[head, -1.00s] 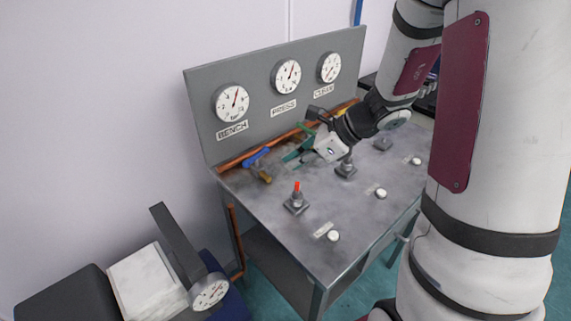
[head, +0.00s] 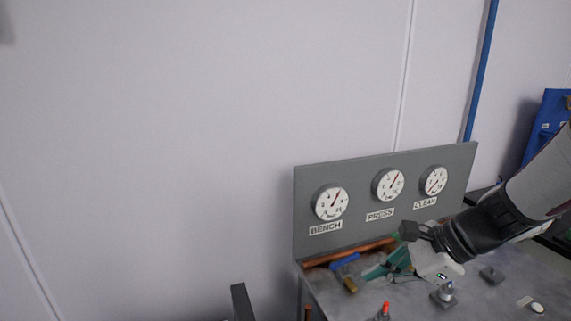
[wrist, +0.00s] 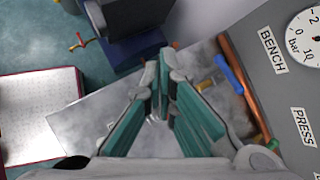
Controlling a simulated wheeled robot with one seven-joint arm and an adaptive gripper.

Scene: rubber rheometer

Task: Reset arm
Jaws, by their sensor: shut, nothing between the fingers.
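My gripper (wrist: 160,75) is shut and empty, its teal fingers together in the wrist view. In the head view my gripper (head: 372,274) hangs low over the metal bench top (head: 405,299), beside the blue-handled valve (head: 345,265). The blue handle also shows in the wrist view (wrist: 228,73), to the right of the fingertips. I cannot tell whether the fingers touch anything. My arm reaches in from the right of the head view.
A red-tipped lever (head: 385,311) stands near the front. The wall on the left is bare.

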